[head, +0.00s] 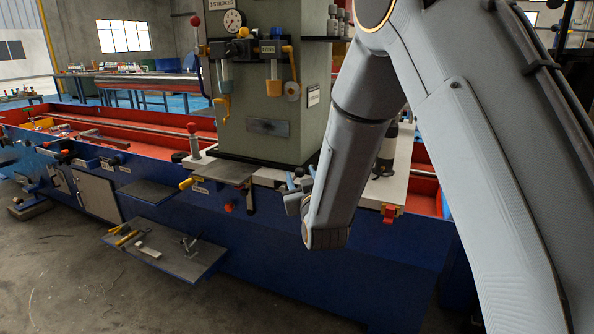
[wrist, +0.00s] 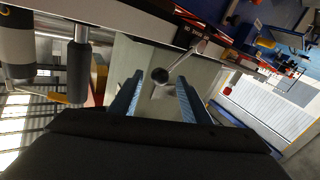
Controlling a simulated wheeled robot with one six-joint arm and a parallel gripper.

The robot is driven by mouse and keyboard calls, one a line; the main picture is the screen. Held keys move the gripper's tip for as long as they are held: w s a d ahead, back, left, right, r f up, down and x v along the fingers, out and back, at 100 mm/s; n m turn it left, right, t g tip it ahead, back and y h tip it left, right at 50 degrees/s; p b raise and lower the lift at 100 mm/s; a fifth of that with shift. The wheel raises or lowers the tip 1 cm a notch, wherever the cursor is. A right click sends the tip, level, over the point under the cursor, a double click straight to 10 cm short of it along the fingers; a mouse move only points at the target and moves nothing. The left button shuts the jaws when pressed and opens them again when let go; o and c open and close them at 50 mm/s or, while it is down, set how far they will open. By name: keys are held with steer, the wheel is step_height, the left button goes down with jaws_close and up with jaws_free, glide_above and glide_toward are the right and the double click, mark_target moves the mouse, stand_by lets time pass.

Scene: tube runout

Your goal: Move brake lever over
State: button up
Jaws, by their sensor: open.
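My gripper (wrist: 160,82) is open, with its two blue fingers apart in the wrist view. A short lever with a dark ball knob and a silver rod (wrist: 183,58) shows between and just beyond the fingertips. The rod runs to a pivot by a dark labelled plate; the fingers do not visibly grip it. The lever is not clear there.
The grey column (head: 260,100) stands behind my gripper. A thick black handle (wrist: 79,72) is left in the wrist view. The blue machine bed (head: 260,245) carries a small tool shelf (head: 165,248) and a yellow-handled lever (head: 187,184). The floor in front is clear.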

steer(key=shift+x, duration=3.6)
steer(key=shift+d, duration=0.1)
jaws_close()
